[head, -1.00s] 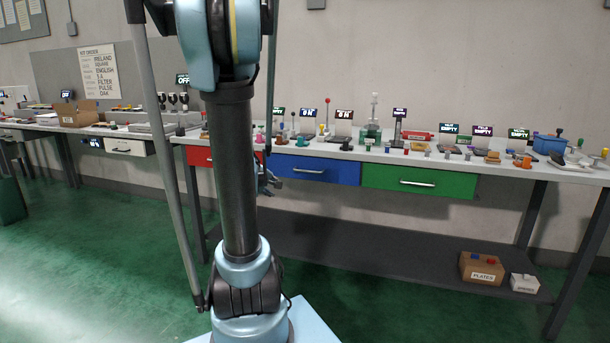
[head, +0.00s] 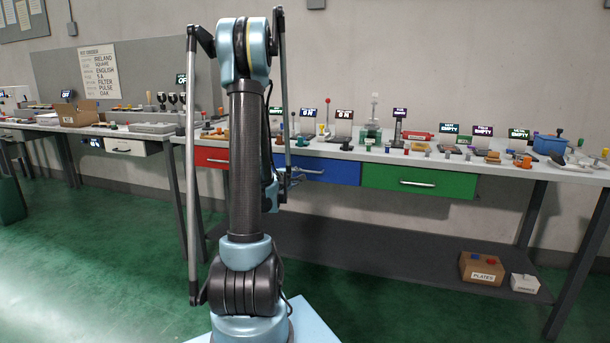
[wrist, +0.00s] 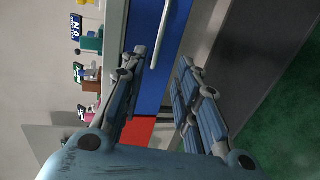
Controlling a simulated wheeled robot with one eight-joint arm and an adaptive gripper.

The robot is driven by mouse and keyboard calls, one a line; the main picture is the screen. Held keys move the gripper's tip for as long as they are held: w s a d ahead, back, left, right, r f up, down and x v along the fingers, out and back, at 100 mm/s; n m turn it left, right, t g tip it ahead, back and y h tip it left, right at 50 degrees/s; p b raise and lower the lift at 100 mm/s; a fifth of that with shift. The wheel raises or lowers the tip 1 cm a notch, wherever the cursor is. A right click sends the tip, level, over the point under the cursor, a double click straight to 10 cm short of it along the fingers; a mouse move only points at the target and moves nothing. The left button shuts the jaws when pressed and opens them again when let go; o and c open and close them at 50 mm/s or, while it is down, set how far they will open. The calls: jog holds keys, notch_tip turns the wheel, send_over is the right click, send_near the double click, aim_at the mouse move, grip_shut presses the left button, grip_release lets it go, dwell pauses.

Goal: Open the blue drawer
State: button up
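The blue drawer (head: 335,171) is under the workbench, between a red and a green drawer, and looks shut. In the wrist view, its blue front (wrist: 148,75) carries a pale bar handle (wrist: 161,36). My gripper (wrist: 160,58) is open and empty. Its two fingers lie either side of the handle's line, with the handle's near end just ahead of the gap. I cannot tell how much depth separates them. In the head view, my gripper (head: 287,180) is at the drawer's left part, mostly hidden behind my arm.
The red drawer (head: 212,157) is left and the green drawer (head: 420,180) right. The workbench top (head: 345,154) holds many small items and signs. A lower shelf (head: 400,258) carries a box of plates (head: 482,269). The green floor in front is clear.

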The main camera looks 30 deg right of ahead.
aim_at(306, 171)
jog(key=x, duration=1.6)
jog(key=shift+w+d, duration=0.1)
jog(key=shift+w, duration=0.1)
grip_shut()
